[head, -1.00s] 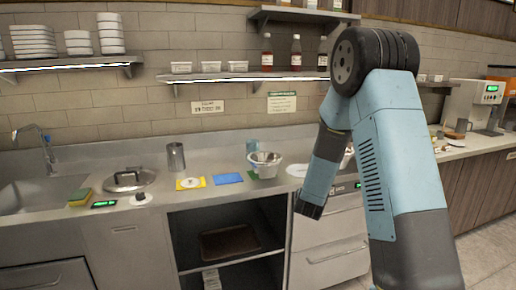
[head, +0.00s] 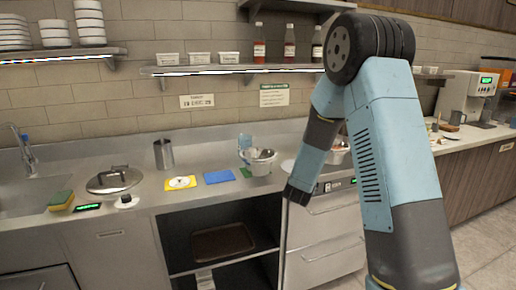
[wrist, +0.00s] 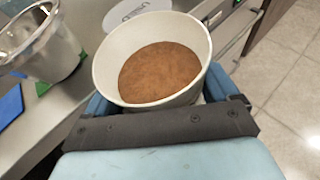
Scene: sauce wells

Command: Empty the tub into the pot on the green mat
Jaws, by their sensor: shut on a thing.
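My gripper (wrist: 158,95) is shut on the tub (wrist: 104,72), a white round tub with brown sauce inside. In the wrist view the tub is close to upright, its open top facing the camera. The metal pot (wrist: 52,52) stands on the green mat (wrist: 43,87), left of the tub and apart from it. The pot (head: 261,167) and the green mat's edge (head: 246,173) also show in the head view, left of my arm. My gripper is not clearly visible in the head view, where my arm covers part of the scene.
A blue mat (head: 219,177) and a yellow mat (head: 180,183) lie left of the pot. A metal cylinder (head: 163,154) and a lidded pan (head: 114,180) stand further left. A white oval plate (wrist: 133,9) lies beyond the tub. The cabinet below has an open shelf (head: 205,268).

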